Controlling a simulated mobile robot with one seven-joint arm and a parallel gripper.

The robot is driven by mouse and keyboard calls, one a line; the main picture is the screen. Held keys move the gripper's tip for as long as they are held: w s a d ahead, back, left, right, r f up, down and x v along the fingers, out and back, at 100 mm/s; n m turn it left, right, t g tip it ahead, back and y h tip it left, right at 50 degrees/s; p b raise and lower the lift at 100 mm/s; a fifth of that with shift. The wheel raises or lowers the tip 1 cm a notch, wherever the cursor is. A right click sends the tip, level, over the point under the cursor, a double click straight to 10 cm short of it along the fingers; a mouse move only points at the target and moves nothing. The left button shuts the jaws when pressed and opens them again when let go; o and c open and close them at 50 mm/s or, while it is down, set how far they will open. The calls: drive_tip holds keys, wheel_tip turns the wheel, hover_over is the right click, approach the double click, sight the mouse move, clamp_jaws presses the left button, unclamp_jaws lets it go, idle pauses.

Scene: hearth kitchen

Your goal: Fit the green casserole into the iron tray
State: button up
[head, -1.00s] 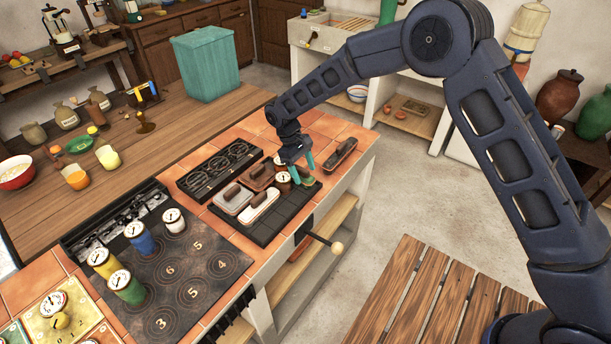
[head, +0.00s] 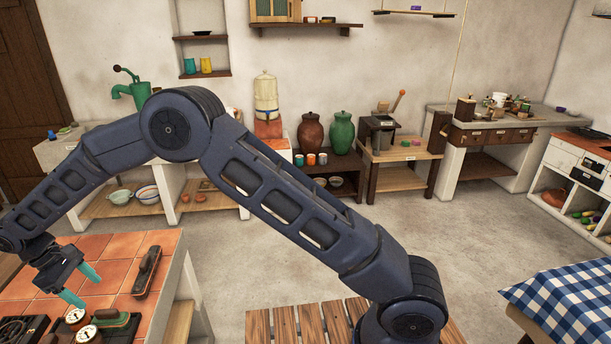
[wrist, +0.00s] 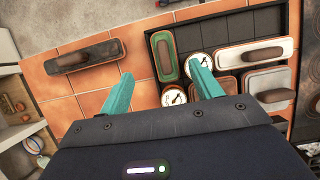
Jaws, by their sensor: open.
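The green casserole (wrist: 165,58) is a long green block with a brown handle on top. In the wrist view it lies along the left edge of the black iron tray (wrist: 212,32), seemingly inside its rim; I cannot tell if it sits fully down. It also shows low in the head view (head: 122,321). My gripper (head: 80,284) is open and empty, apart from the casserole and above the tiles beside it. In the wrist view my gripper's (wrist: 161,70) fingertips show on either side of the casserole's lower end.
Two round white dials (wrist: 199,63) stand close to the casserole. Other brown-handled blocks (wrist: 268,55) fill the tray's right part. A dark brown-handled block (wrist: 83,57) lies apart on the orange tiles (wrist: 72,105). Tray space above the dials is bare.

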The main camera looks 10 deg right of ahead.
drive_tip(key=w+d+r+m+y, duration=0.1)
drive_tip(key=w+d+r+m, duration=0.1)
drive_tip(key=w+d+r, duration=0.65)
drive_tip(key=w+d+r+m+y, duration=0.1)
drive_tip(key=w+d+r+m, duration=0.1)
drive_tip(key=w+d+r, duration=0.65)
drive_tip(key=w+d+r+m+y, duration=0.15)
drive_tip(key=w+d+r, duration=0.3)
drive_tip(key=d, duration=0.75)
drive_tip(key=s+d+r+m+t, duration=0.1)
drive_tip(key=d+r+m, duration=0.2)
drive_tip(key=d, duration=0.8)
drive_tip(key=s+d+r+m, duration=0.1)
drive_tip(key=d+r+m, duration=0.1)
drive_tip(key=d, duration=0.9)
drive_tip(key=s+d+r+m+t, duration=0.1)
drive_tip(key=d+r+m, duration=0.2)
drive_tip(key=d, duration=0.8)
drive_tip(key=s+d+f+m+t, duration=0.1)
drive_tip(key=s+d+f+m, duration=0.1)
drive_tip(key=s+d, duration=0.4)
drive_tip(key=s+d+f+m+t, duration=0.1)
drive_tip(key=s+d+f+m, duration=0.1)
drive_tip(key=s+d, duration=0.4)
drive_tip(key=shift+s+d+f+t+y, duration=0.15)
drive_tip(key=shift+s+d+t+y, duration=0.25)
drive_tip(key=shift+d, duration=0.6)
